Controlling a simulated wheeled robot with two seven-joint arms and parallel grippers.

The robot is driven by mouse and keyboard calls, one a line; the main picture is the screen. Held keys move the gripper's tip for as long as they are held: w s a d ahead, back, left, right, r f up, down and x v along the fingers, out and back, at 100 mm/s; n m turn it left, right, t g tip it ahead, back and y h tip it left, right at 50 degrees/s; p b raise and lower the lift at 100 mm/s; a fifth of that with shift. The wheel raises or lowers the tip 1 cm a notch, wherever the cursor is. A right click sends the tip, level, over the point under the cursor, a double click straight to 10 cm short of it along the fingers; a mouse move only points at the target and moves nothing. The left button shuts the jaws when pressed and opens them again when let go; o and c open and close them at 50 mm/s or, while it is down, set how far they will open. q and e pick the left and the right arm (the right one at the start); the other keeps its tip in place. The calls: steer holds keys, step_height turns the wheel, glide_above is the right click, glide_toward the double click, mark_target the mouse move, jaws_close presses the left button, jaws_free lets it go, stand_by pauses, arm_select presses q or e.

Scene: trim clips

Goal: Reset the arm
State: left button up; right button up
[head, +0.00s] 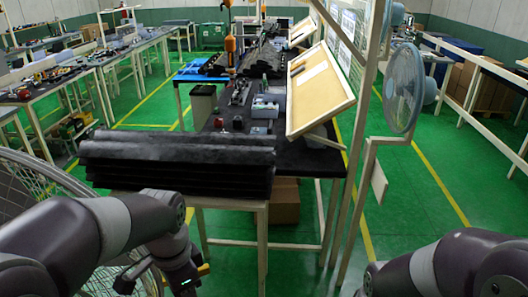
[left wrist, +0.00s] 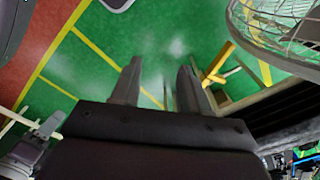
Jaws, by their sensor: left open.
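My left arm comes in from the left in the head view and bends down at the wrist near the front of the dark stacked trim. The left gripper's fingers are hard to make out there. In the left wrist view the left gripper (left wrist: 158,88) shows two dark fingers spread apart, with nothing between them but green floor further off. My right arm (head: 455,268) shows at the lower right of the head view, but its gripper is out of frame.
A stack of long dark trim parts (head: 178,165) lies on a table close in front. A longer black workbench (head: 305,158) stands behind, with a tilted board (head: 322,92) and a fan (head: 404,88) at right. Green floor (head: 425,190) is open at right.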

arm_select(q)
steer(key=s+a+f+n+b, duration=0.1)
steer(key=f+n+b, duration=0.4)
steer(key=f, duration=0.5)
steer(key=s+a+f+n+t+b, duration=0.1)
steer(key=f+n+b, duration=0.4)
steer(key=f, duration=0.5)
steer(key=shift+s+a+b, duration=0.45)
steer(key=shift+s+b, duration=0.55)
